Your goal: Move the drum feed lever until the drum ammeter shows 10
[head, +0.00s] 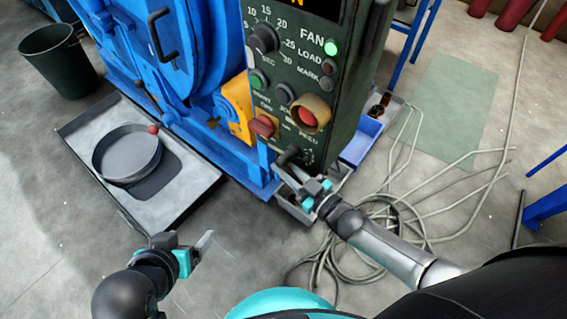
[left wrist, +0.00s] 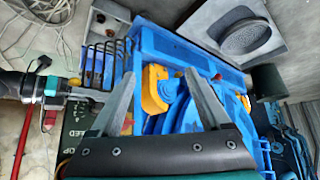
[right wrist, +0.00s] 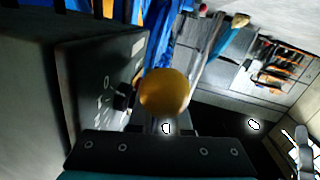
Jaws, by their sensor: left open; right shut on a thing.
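The dark feed lever (head: 288,155) sticks out low on the dark green control panel (head: 348,95), beside the FEED marking. My right gripper (head: 303,178) is shut on the lever's end; its fingertips are small and partly hidden in the head view. In the right wrist view a round orange-yellow knob (right wrist: 165,91) sits between the jaws, in front of the panel's scale marks. My left gripper (head: 188,245) is open and empty above the floor, and its spread fingers show in the left wrist view (left wrist: 160,95). No ammeter reading is legible; only the cut-off bottom of an orange display (head: 296,3) shows.
The blue machine (head: 165,60) stands left. A grey tray (head: 185,190) and coiled cables (head: 375,215) lie on the floor.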

